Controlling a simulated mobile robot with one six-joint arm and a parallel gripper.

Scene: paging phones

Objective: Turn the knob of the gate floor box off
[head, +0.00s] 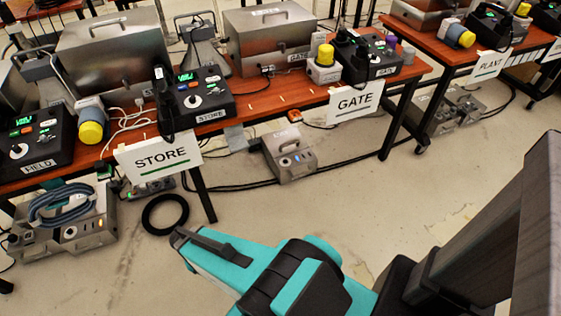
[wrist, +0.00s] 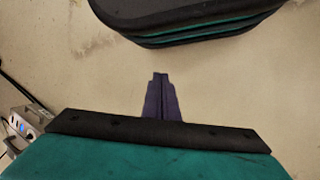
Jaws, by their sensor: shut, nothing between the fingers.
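The gate floor box (head: 290,155) is a grey metal case with a top handle.
The GATE sign (head: 355,101) and STORE sign (head: 158,158) hang from the orange tables. A black ring (head: 165,214) lies on the floor near a table leg. Another floor box (head: 70,225) with a coiled hose is at left. Cables run behind the gate box; the floor before it is clear.

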